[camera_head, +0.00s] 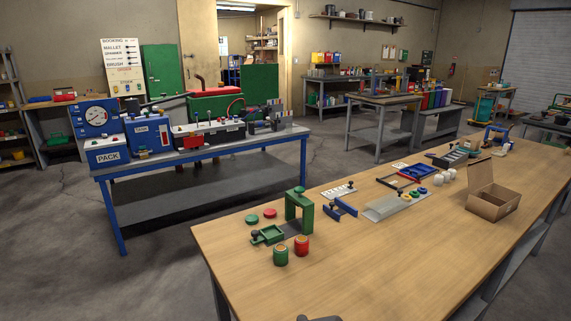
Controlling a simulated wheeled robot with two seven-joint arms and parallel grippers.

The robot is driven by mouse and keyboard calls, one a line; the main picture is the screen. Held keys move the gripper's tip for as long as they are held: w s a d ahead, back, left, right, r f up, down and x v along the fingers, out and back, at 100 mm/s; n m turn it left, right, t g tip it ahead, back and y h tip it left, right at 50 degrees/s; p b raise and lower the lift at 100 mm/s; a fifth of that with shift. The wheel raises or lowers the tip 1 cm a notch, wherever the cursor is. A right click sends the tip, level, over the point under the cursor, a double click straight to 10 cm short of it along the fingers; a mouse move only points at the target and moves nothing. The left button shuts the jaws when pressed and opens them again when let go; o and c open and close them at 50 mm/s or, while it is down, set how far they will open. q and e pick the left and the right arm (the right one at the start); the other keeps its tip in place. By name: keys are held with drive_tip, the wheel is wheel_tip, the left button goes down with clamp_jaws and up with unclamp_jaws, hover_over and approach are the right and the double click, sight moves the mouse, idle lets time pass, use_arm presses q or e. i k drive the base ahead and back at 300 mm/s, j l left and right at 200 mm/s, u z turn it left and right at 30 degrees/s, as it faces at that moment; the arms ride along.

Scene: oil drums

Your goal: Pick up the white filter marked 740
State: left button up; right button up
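Small white rounded objects (448,174) stand on the wooden table (370,270), left of an open cardboard box. They are too small to tell whether they are filters, and no 740 marking can be read on anything. Neither of my grippers can be made out. Only a dark piece shows at the bottom edge, and I cannot tell what it is.
On the wooden table are a green press frame (291,211), a green jar (280,256), a red jar (302,246), a blue clamp (341,208), a pale tray (393,207) and the cardboard box (492,203). The table's near middle is clear. A blue-framed bench (200,165) stands behind left.

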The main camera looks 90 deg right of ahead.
sight(447, 176)
drive_tip(key=i+l+z, duration=0.2)
drive_tip(key=z, duration=0.2)
drive_tip(key=i+z, duration=1.05)
drive_tip(key=z, duration=0.25)
drive_tip(key=i+l+z, duration=0.1)
drive_tip(key=i+z, duration=0.35)
drive_tip(key=i+j+z, duration=0.1)
drive_tip(key=i+z, duration=0.3)
drive_tip(key=i, duration=0.2)
drive_tip(key=i+j+z, duration=0.25)
drive_tip(key=i+z, duration=0.2)
drive_tip(key=i+j+z, duration=1.25)
drive_tip(key=j, duration=0.4)
drive_tip(key=k+l, duration=0.05)
drive_tip(key=k, duration=0.05)
